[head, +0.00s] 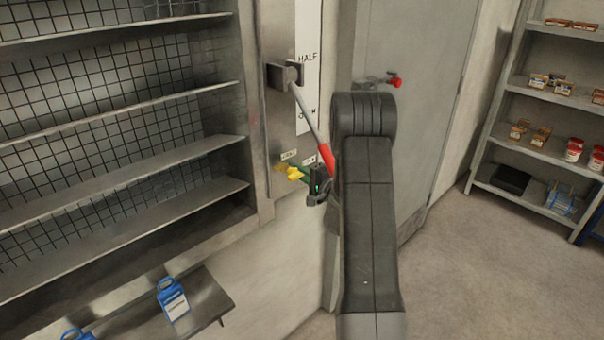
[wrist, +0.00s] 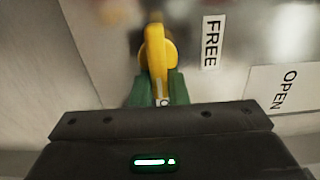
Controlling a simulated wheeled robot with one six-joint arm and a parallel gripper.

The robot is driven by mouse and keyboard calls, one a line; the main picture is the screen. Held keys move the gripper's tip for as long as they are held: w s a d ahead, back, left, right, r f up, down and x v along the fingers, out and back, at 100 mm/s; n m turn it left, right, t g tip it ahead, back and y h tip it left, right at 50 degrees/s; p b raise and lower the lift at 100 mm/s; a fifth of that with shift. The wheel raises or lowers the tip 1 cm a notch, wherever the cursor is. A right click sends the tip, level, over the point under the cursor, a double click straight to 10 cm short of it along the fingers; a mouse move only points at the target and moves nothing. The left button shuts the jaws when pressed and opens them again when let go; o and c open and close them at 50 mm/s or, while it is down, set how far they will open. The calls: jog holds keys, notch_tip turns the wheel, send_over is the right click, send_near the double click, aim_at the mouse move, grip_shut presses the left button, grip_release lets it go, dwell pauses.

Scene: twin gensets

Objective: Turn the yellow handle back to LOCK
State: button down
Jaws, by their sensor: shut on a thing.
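The yellow handle (wrist: 157,50) is in the middle of the wrist view, mounted on a grey metal plate. My gripper (wrist: 158,90) has its green fingers on both sides of the handle's lower end and is shut on it. A "FREE" label (wrist: 211,42) is just right of the handle, and an "OPEN" label (wrist: 286,88) is further right. In the head view the yellow handle (head: 293,173) shows small at the panel's lower part, with my gripper (head: 303,176) at it from the right. No LOCK label can be read in either view.
A long lever with a red grip (head: 327,158) hangs from a pivot just above my gripper, close to my arm. Empty shelves (head: 120,186) stand left. A low ledge holds a blue jug (head: 172,298). A grey door (head: 425,110) and stocked shelves are right. Floor lower right is clear.

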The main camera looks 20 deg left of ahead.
jog(key=c, duration=1.4)
grip_release()
jog(key=shift+c, duration=0.2)
jog(key=b+v, duration=0.2)
jog(key=v, duration=1.2)
jog(key=shift+a+f, duration=0.1)
jog(key=shift+a, duration=0.05)
jog(key=p+x, duration=0.2)
jog(key=x, duration=1.2)
